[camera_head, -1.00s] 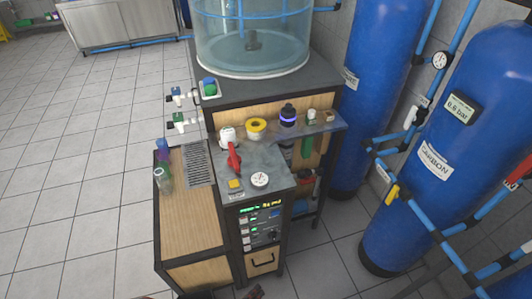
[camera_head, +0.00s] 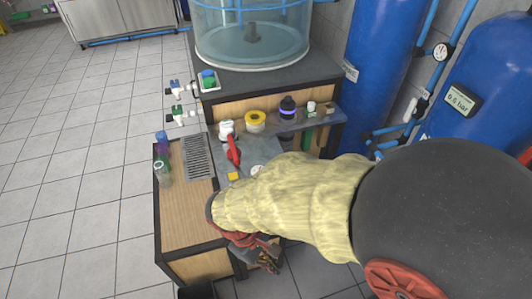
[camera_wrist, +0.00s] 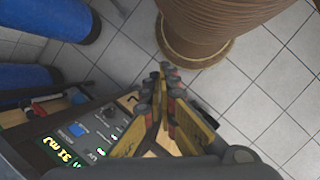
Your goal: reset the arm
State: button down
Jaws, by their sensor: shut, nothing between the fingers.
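My arm reaches in from the right in the head view, in a pale yellow wrinkled sleeve. My gripper (camera_head: 268,262) points down at the front of the rack's control cabinet, partly covered by the arm's end. In the wrist view the two fingers of my gripper (camera_wrist: 165,72) meet at their tips, with nothing between them. The control panel (camera_wrist: 80,135), with a lit display, lies to the left of the fingers there. My arm hides most of this panel in the head view.
A wooden-topped bench (camera_head: 186,225) holds bottles (camera_head: 162,160). A red-handled valve (camera_head: 233,150) and yellow tape roll (camera_head: 255,121) sit on the grey worktop. A clear tank (camera_head: 252,35) stands behind; blue cylinders (camera_head: 378,70) stand right. Tiled floor (camera_head: 75,190) at left is clear.

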jog(key=d+r+m+t+y, duration=0.2)
jog(key=d+r+m, duration=0.3)
jog(key=d+r, duration=0.3)
jog(key=w+d+r+m+t+y, duration=0.1)
jog(key=d+r+m+t, duration=0.3)
jog(key=d+r, duration=0.5)
notch_tip(320, 180, up, 6)
jog(key=m+y, duration=0.1)
jog(key=m, duration=0.1)
jog(key=shift+w+d+f+m+t, duration=0.2)
jog(key=shift+d+f+m+t, duration=0.1)
jog(key=shift+t, duration=0.1)
